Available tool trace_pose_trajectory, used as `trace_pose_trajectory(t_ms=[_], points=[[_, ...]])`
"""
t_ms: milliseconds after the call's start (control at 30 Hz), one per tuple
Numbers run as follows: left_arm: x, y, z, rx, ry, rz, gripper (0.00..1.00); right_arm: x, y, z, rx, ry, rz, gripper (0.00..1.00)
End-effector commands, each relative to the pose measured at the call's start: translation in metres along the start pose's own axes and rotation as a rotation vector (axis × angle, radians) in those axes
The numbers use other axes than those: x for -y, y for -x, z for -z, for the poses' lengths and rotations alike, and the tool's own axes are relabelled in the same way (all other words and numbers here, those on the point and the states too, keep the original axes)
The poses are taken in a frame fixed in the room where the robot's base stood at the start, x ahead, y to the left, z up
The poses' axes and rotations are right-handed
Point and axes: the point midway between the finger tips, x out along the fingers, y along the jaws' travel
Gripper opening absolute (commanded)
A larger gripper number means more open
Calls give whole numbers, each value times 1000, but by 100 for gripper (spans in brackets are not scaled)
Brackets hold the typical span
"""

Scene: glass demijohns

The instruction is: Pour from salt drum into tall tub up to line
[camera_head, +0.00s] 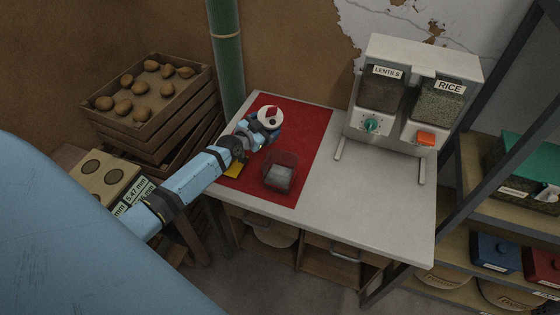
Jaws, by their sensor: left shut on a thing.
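The salt drum (269,117) is a small round container with a white top and a red mark, seen from above over the red mat. My left gripper (265,130) is shut on it at the mat's left side, behind the tub; the fingers are partly hidden. The drum looks roughly upright. The tall tub (280,172) is clear and stands on the mat, to the front right of the gripper, with some pale content low inside. I cannot make out a line on it. My right gripper is not in view.
A dispenser labelled LENTILS and RICE (412,90) stands at the table's back right. A yellow item (234,170) lies under my left wrist. A green pipe (227,55) and potato crates (150,95) are at the left. The white table (350,220) is clear at front right.

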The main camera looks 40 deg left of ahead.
Motion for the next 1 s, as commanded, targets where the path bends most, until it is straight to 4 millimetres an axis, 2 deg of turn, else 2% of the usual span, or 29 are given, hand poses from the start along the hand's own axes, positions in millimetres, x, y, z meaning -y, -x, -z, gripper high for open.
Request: trace_pose_trajectory(t_ms=[33, 267, 533, 767, 1000], points=[[-3, -2, -5, -6, -9, 2, 42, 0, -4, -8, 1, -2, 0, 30], [-1, 0, 1, -12, -22, 5, 42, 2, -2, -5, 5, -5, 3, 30], [8, 5, 29, 60, 114, -50, 42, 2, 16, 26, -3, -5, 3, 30], [13, 10, 46, 142, 262, -110, 42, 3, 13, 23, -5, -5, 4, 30], [13, 10, 47, 151, 275, -115, 42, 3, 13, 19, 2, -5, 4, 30]])
